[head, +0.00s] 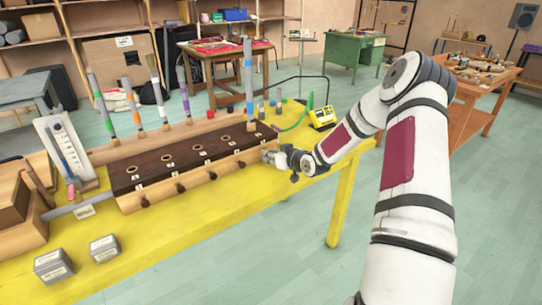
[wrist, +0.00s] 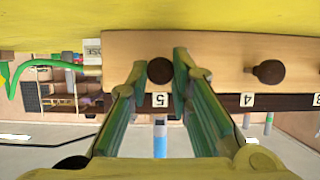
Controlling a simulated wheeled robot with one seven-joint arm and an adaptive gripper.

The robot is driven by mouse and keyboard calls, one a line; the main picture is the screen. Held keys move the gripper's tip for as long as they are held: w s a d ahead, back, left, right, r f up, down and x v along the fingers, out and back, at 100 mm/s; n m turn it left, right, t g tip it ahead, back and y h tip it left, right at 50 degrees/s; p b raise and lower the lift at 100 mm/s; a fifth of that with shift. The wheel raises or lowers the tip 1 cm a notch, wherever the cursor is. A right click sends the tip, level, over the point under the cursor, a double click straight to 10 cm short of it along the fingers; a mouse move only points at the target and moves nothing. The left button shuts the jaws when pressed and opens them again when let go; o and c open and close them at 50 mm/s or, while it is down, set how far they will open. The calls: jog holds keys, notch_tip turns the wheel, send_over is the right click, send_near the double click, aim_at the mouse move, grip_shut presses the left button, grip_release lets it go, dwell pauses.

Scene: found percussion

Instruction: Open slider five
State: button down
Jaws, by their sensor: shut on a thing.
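A long wooden chest (head: 228,179) with a dark top and a row of round dark knobs stands on the yellow table. In the wrist view, which is upside down, slider five's dark knob (wrist: 160,71) sits above the label "5" (wrist: 160,100). My gripper (wrist: 159,75) has one green finger on each side of this knob and is shut on it. In the head view my gripper (head: 270,157) is at the right end of the chest's front and hides that knob. I cannot tell how far slider five is out.
The neighbouring slider four's knob (wrist: 270,72) is close beside my fingers. Several striped tubes, one of them a tall tube (head: 249,82), stand along the chest's back. A yellow device (head: 323,117) and green hose (head: 300,119) lie beyond my gripper.

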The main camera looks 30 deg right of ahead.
jog(key=shift+s+p, duration=0.75)
jog(key=shift+s, duration=0.8)
jog(key=c, duration=1.5)
grip_release()
jog(key=shift+o, duration=0.2)
jog(key=v, duration=1.2)
jog(key=shift+w, duration=0.1)
